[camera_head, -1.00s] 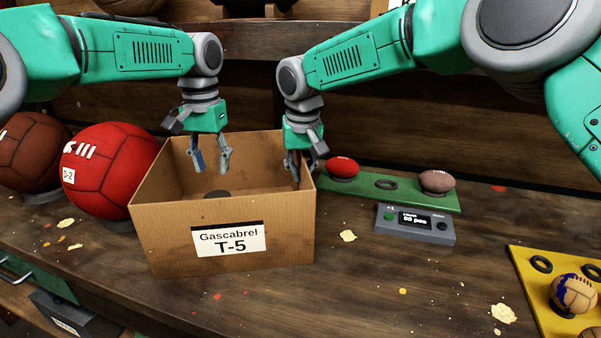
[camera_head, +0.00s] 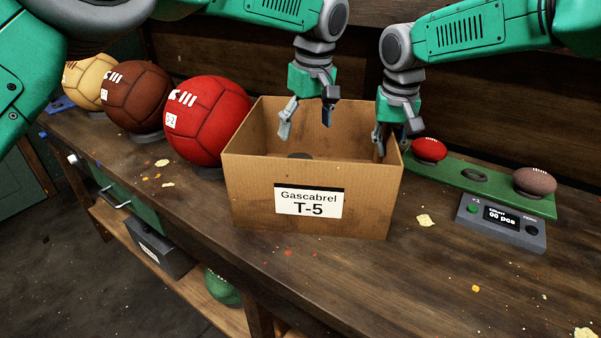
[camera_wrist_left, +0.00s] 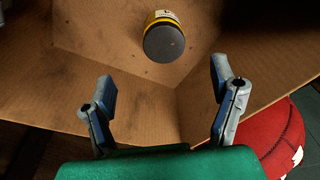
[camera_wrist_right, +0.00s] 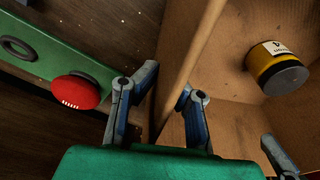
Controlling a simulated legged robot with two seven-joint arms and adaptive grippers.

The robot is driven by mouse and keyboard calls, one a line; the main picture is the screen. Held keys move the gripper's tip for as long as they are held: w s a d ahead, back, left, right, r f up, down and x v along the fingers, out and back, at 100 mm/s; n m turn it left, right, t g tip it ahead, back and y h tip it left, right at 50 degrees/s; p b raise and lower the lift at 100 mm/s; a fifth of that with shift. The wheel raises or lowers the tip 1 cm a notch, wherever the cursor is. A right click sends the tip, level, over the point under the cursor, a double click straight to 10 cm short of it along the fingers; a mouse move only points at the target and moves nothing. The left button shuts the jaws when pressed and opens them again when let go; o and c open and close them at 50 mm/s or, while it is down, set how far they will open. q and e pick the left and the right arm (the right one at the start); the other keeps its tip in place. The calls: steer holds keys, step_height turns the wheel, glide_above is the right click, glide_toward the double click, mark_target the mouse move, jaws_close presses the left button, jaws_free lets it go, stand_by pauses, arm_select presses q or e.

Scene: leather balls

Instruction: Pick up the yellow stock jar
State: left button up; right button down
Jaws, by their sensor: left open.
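The yellow stock jar (camera_wrist_left: 163,40) has a dark grey lid and a label, and is inside the cardboard box (camera_head: 309,221). It also shows in the right wrist view (camera_wrist_right: 275,68). In the head view only its dark lid (camera_head: 299,156) shows over the box's front wall. My left gripper (camera_head: 305,125) is open and empty over the box, its fingers apart and clear of the jar. My right gripper (camera_head: 391,140) is at the box's right wall.
A red ball (camera_head: 208,120) stands close to the box's left, with brown (camera_head: 150,97) and tan (camera_head: 90,82) balls beyond. To the right are a green tray (camera_head: 472,178) with small balls and a grey counter device (camera_head: 500,220). The table front is mostly clear.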

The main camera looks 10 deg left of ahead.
arm_select(q)
steer(key=f, duration=0.4)
steer(key=a+f, duration=0.1)
steer(key=f, duration=0.3)
steer(key=w+f, duration=0.1)
steer(key=f, duration=0.3)
steer(key=shift+a, duration=0.25)
steer(key=shift+r, duration=0.1)
steer(key=c, duration=1.4)
